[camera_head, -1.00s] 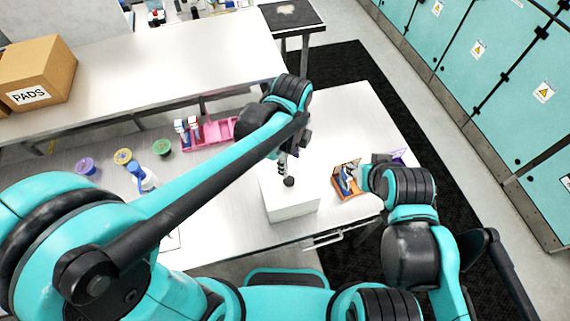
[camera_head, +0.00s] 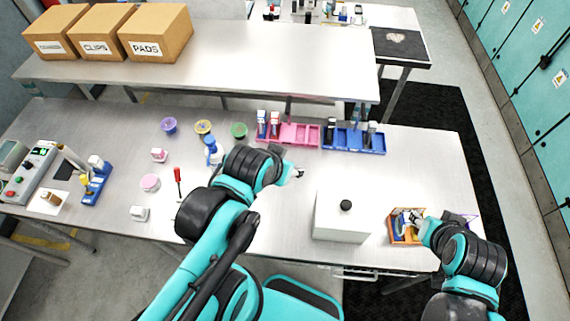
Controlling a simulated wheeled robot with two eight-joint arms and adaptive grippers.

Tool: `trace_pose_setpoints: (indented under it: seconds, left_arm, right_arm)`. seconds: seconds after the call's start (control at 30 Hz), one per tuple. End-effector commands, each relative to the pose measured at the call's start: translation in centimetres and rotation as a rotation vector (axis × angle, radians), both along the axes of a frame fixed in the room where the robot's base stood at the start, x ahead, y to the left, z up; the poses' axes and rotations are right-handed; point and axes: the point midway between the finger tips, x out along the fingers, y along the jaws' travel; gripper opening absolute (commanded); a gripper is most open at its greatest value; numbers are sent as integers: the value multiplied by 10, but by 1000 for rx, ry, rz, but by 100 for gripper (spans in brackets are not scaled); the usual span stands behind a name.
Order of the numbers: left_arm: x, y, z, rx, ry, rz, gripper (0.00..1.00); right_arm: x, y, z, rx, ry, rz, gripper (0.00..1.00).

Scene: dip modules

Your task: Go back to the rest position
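My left gripper (camera_head: 298,173) is over the middle of the table, left of and behind the white box with a black knob (camera_head: 341,218). Its fingertips are small here, and I see nothing held in them. My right gripper (camera_head: 416,218) is at the orange bin (camera_head: 394,232) on the right of the table. Its fingers overlap the bin's contents, so I cannot tell whether they hold anything.
Pink (camera_head: 291,135) and blue (camera_head: 340,138) trays with small modules stand at the table's back edge. Cardboard boxes (camera_head: 157,32) stand on the rear bench. The table between the trays and white box is mostly clear.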

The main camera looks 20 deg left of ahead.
Motion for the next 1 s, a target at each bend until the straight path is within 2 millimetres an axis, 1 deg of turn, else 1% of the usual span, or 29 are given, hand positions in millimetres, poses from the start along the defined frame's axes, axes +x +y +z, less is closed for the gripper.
trace_pose_setpoints:
  seconds: [0.1,0.33,0.47,0.57,0.67,0.9,1.0]
  left_arm:
    - [-1,2,0,-15,-10,28,49]
    - [-1,2,-1,-13,-8,24,49]
    - [-1,2,-12,-13,-7,23,49]
    - [-1,2,-31,-13,-7,23,49]
    - [-1,1,-60,-12,-7,22,49]
    - [-1,1,-147,-12,-6,22,49]
    - [-1,2,-177,-12,-6,22,49]
  right_arm:
    - [0,0,0,0,0,0,40]
    - [0,0,-1,0,0,0,40]
    - [0,0,-12,0,0,0,40]
    - [0,0,-31,0,0,0,40]
    - [0,0,-60,0,0,0,40]
    - [0,0,-146,0,0,0,40]
    - [0,0,-177,0,0,0,40]
